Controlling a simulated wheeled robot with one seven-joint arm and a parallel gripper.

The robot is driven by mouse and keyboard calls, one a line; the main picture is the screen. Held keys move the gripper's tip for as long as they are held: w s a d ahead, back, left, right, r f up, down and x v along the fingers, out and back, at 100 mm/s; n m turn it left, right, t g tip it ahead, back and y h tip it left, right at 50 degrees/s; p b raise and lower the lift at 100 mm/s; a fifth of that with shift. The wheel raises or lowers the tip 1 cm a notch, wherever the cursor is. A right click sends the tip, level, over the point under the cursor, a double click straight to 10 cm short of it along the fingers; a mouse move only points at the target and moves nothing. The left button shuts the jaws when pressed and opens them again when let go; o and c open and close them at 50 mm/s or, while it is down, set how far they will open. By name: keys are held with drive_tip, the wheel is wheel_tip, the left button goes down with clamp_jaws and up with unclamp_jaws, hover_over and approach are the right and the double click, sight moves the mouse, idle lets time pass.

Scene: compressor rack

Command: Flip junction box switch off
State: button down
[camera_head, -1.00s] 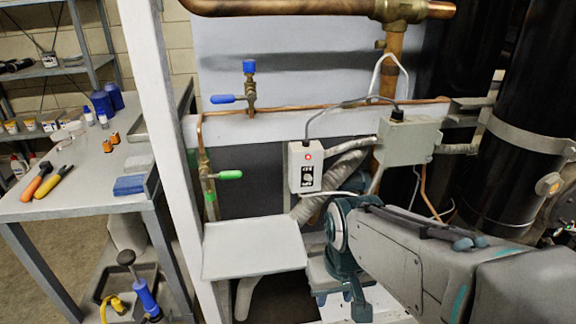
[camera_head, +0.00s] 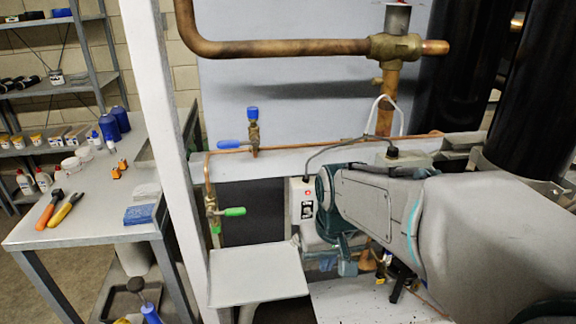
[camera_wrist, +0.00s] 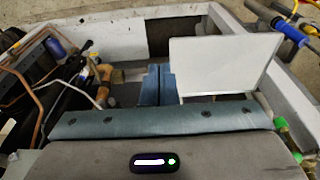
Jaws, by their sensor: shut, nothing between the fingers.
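The small grey box (camera_head: 300,203) with a lit red lamp and a dark switch on its front hangs in the middle of the head view. My arm's end covers its right side, and which way the switch is set is too small to tell. In the wrist view my gripper (camera_wrist: 157,84) has its two blue fingers together with nothing between them. They point past the pale plate's left edge, and the box's switch does not show clearly there. In the head view my arm hides most of the fingers.
A pale plate (camera_head: 258,272) lies just below and left of the box. A green-handled valve (camera_head: 234,211) and a blue-handled valve (camera_head: 230,144) sit left on copper pipe. Thick black cylinders (camera_head: 530,95) stand right. A white post (camera_head: 160,130) and a workbench (camera_head: 90,222) are further left.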

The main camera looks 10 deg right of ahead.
drive_tip(key=p, duration=0.9)
approach(308, 210)
wheel_tip(308, 210, up, 3)
drive_tip(key=s, duration=0.3)
drive_tip(key=shift+w+r+t+p, duration=0.4)
drive_tip(key=shift+w+r, duration=0.1)
drive_tip(key=shift+w, duration=0.15)
drive_tip(key=shift+f, duration=0.1)
drive_tip(key=x, duration=1)
drive_tip(key=shift+s+d+f+b, duration=0.1)
drive_tip(key=shift+f+b, duration=0.05)
drive_tip(key=shift+b, duration=0.3)
drive_tip(key=shift+t, duration=0.3)
